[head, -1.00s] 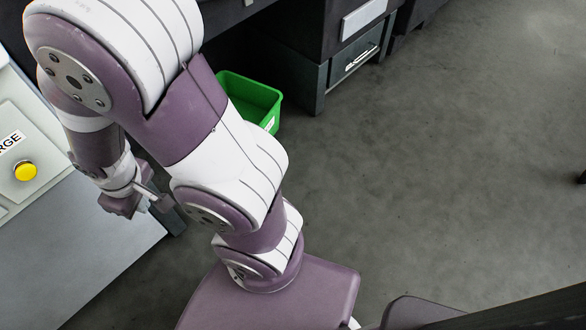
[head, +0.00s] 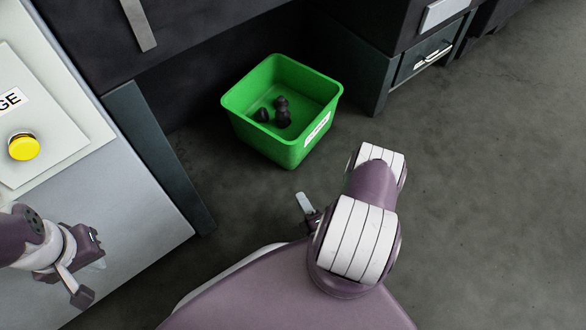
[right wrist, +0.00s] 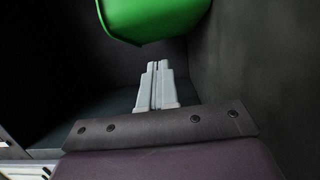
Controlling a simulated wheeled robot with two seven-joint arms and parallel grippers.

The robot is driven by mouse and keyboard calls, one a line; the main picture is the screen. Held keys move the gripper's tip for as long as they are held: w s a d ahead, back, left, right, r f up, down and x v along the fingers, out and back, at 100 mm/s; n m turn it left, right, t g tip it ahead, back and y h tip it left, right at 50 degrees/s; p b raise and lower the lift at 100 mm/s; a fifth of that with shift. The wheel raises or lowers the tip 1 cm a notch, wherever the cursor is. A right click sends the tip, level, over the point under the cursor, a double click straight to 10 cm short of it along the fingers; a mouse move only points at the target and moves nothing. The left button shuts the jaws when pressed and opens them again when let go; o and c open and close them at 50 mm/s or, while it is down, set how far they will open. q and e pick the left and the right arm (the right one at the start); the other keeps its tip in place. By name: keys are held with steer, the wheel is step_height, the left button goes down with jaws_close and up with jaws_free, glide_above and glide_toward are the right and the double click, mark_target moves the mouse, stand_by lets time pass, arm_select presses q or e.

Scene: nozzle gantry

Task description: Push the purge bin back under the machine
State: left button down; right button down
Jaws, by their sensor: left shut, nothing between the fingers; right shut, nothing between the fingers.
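The green purge bin (head: 262,137) stands on the floor in front of the dark machine (head: 200,45), with a few dark lumps inside and a white label on its front right side. In the right wrist view the bin (right wrist: 150,18) shows at the top, beyond my shut right gripper (right wrist: 157,68), with a gap between them. In the head view my right gripper (head: 304,205) is mostly hidden by its arm, low on the near side of the bin. My left gripper (head: 82,272) is shut and empty over the grey panel at the lower left, away from the bin.
A control panel with a yellow button (head: 23,147) is at the left. A machine leg (head: 160,155) stands left of the bin. A dark drawer cabinet (head: 420,58) stands right of it. Open floor (head: 480,180) lies to the right.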

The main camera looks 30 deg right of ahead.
steer(key=b, duration=0.4)
glide_toward(288, 158)
steer(key=w+a, duration=0.2)
steer(key=shift+a+f, duration=0.4)
steer(key=w+d+b, duration=0.2)
steer(key=shift+w+d+r+b, duration=0.2)
steer(key=shift+w+d+b, duration=0.1)
steer(key=shift+b, duration=0.05)
steer(key=shift+w+d+r, duration=0.2)
steer(key=shift+w+d, duration=0.1)
steer(key=shift+d, duration=0.1)
